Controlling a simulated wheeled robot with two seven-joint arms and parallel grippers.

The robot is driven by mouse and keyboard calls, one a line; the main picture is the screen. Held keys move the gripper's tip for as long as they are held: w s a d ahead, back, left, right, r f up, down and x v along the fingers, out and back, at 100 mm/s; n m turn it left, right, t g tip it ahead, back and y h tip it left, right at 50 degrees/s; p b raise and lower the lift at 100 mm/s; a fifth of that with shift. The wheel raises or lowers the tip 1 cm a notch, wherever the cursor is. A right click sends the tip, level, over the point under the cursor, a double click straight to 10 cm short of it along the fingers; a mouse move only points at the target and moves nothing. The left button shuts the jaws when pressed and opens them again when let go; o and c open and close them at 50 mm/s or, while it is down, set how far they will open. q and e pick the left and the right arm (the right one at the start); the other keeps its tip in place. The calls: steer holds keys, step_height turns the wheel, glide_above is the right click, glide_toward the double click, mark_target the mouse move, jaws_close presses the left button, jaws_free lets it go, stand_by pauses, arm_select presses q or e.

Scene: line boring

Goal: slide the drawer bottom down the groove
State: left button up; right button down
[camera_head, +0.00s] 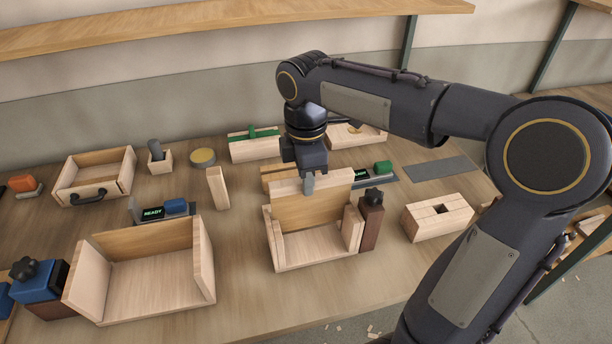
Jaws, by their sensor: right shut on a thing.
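The drawer bottom (305,212) is a thin golden-brown panel standing upright at the back of the middle wooden drawer frame (322,249). A paler wooden strip shows along its top. My right gripper (308,184) points down from above and is shut on the panel's top edge. One finger shows in front of the panel; the other is hidden. How far the panel's lower edge sits in a groove cannot be told. My left gripper is not in view.
A dark clamp block (371,222) stands against the frame's right side. Another open drawer box (152,284) is at the left, with a blue clamp (40,287) beside it. A slotted wooden block (437,218) sits at the right. A finished drawer (95,178) is at the back left.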

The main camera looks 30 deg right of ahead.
steer(key=shift+f+b, duration=1.75)
steer(key=shift+f, duration=1.05)
steer(key=c, duration=1.2)
jaws_free()
steer(key=shift+r, duration=0.1)
step_height(320, 180, up, 8)
steer(key=p, duration=0.7)
steer(key=shift+p, duration=0.35)
